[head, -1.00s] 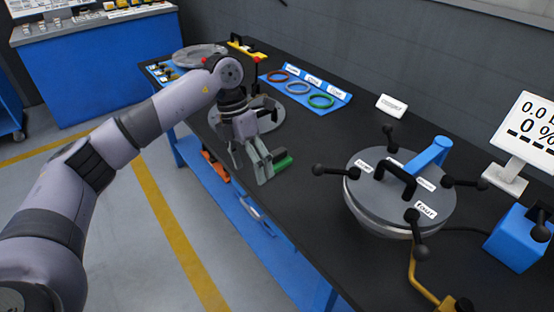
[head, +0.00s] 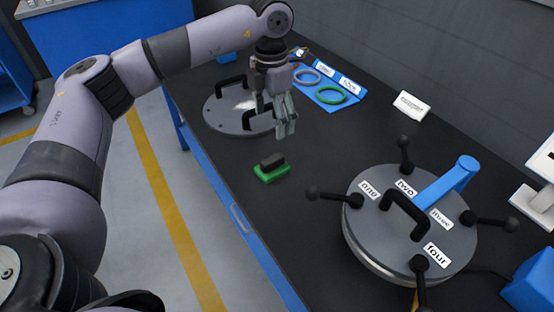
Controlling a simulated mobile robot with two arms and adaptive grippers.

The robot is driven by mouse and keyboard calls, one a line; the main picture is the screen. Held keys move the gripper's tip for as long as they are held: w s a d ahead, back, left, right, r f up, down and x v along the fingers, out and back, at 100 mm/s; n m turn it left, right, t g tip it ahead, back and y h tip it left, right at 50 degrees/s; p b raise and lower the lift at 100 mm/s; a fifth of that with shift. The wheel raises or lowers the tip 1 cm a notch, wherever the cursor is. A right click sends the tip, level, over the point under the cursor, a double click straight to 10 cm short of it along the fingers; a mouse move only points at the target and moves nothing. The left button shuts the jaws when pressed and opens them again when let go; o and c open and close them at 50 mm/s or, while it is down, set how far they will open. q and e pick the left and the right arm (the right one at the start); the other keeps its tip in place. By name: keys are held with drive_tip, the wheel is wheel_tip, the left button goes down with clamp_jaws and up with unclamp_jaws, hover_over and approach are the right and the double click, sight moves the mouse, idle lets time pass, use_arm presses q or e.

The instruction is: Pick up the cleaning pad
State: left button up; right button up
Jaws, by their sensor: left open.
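The cleaning pad (head: 272,168) is a small green block with a dark grip on top. It lies on the black bench top, left of centre in the head view. My left gripper (head: 286,133) is open and points down. It hangs above and beyond the pad, apart from it, near the right edge of a grey round plate. Nothing shows between its fingers. My right gripper is not in view.
The grey round plate (head: 222,117) with black handles lies behind the pad. A flanged shell (head: 375,222) with labelled lid and knobbed arms stands to the right. A blue tray (head: 352,97) holds coloured rings. Bench space around the pad is clear.

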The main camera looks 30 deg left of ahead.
use_arm(q)
hover_over(273, 158)
drive_tip(key=f, duration=0.4)
drive_tip(key=s+f, duration=0.1)
drive_tip(key=shift+f+p, duration=0.4)
drive_tip(key=f, duration=0.4)
drive_tip(key=shift+w+f, duration=0.2)
drive_tip(key=shift+f, duration=0.15)
drive_tip(key=shift+f+p, duration=0.2)
drive_tip(key=shift+p, duration=0.1)
drive_tip(key=f+p, duration=0.1)
drive_tip(key=f, duration=0.3)
drive_tip(key=shift+w+f, duration=0.2)
drive_tip(key=shift+f, duration=0.3)
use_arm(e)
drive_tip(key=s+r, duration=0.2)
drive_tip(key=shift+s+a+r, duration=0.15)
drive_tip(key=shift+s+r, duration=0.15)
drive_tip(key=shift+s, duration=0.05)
use_arm(q)
drive_tip(key=shift+c, duration=0.3)
drive_tip(key=c, duration=1.2)
drive_tip(key=shift+c, duration=0.2)
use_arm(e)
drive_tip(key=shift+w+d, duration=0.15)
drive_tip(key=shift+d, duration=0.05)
